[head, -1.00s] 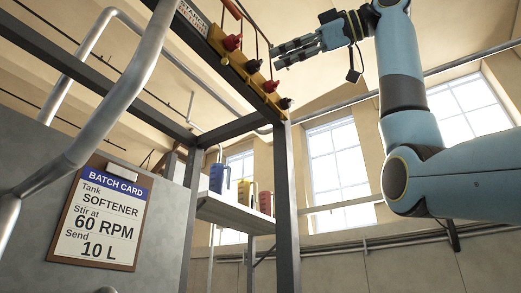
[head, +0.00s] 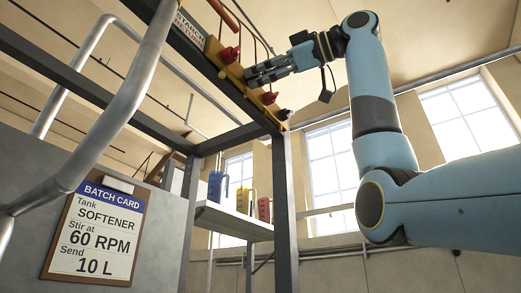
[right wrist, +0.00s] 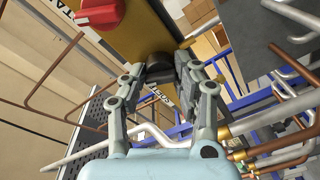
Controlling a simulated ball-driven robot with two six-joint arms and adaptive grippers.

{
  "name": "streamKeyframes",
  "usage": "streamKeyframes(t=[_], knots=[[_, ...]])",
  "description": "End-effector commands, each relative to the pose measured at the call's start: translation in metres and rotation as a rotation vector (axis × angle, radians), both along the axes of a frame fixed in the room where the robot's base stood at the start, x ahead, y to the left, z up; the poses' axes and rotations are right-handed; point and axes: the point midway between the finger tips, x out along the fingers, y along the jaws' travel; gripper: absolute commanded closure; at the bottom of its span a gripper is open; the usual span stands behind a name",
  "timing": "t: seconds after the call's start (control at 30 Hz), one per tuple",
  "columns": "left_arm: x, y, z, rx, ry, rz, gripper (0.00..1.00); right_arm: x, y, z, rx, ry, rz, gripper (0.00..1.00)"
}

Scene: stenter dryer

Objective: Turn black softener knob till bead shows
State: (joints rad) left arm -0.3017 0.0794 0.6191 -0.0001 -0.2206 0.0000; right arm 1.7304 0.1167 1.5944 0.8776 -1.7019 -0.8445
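My right gripper (head: 254,76) reaches up to the yellow control panel (head: 238,75) in the head view, with its fingertips at the panel where a black knob sat. In the right wrist view the fingers stand apart, and a dark round knob (right wrist: 156,60) shows at and between their tips. I cannot tell whether the pads touch it. A red knob (head: 229,55) sits farther up the panel and also shows in the right wrist view (right wrist: 100,14). Another red knob (head: 270,98) and a black knob (head: 283,114) sit lower. No bead is visible. My left gripper is out of view.
A batch card (head: 95,228) reads SOFTENER, 60 RPM, 10 L. A curved metal rail (head: 125,100) and dark frame posts (head: 284,200) stand near the panel. A shelf (head: 235,221) holds blue, yellow and red jugs. Copper pipes (right wrist: 270,125) run right in the right wrist view.

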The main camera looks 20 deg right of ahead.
Motion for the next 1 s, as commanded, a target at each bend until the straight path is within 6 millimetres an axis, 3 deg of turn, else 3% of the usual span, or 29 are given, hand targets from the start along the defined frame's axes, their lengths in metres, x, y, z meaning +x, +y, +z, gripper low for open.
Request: streamKeyframes(t=[0.03,0.1,0.53,1.0], knots=[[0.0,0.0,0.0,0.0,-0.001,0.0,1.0,0.0,0.0,0.0,0.0,0.002,0.0,0.91],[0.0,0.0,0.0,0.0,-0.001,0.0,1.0,0.001,0.0,0.0,0.0,0.002,0.0,1.0],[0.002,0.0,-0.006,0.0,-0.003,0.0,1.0,0.001,0.0,-0.002,0.068,0.056,0.0,1.0],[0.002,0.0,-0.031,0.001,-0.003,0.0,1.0,0.001,0.0,-0.003,0.383,0.302,0.0,1.0]])
